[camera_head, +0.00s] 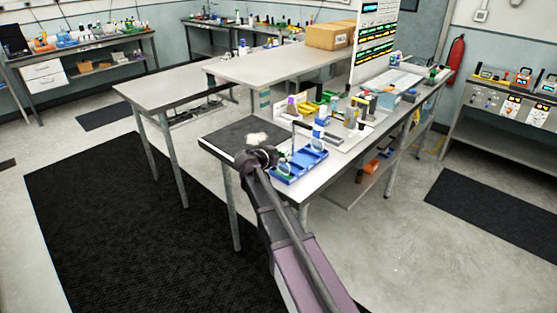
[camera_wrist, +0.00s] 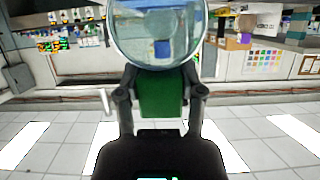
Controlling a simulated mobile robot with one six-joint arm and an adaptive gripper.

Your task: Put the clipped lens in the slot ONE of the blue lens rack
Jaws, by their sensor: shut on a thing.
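My gripper (camera_wrist: 161,98) is shut on the green clip (camera_wrist: 161,92) of the clipped lens, a round clear lens (camera_wrist: 155,35) in a pale rim. The lens extends beyond the fingertips, and its far edge is cut off by the frame. In the head view my gripper (camera_head: 265,157) is at the left end of the blue lens rack (camera_head: 297,166). A round lens shape (camera_head: 284,168) shows there beside the gripper; I cannot tell whether it touches the rack. Another round lens (camera_head: 317,144) stands at the rack's right part. The slot labels are too small to read.
The rack lies at the front of a grey bench beside a black mat (camera_head: 225,135). Behind it are crowded bottles, yellow bins (camera_head: 308,108) and small blocks. A cardboard box (camera_head: 330,35) sits on the raised shelf. The mat's left part is clear.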

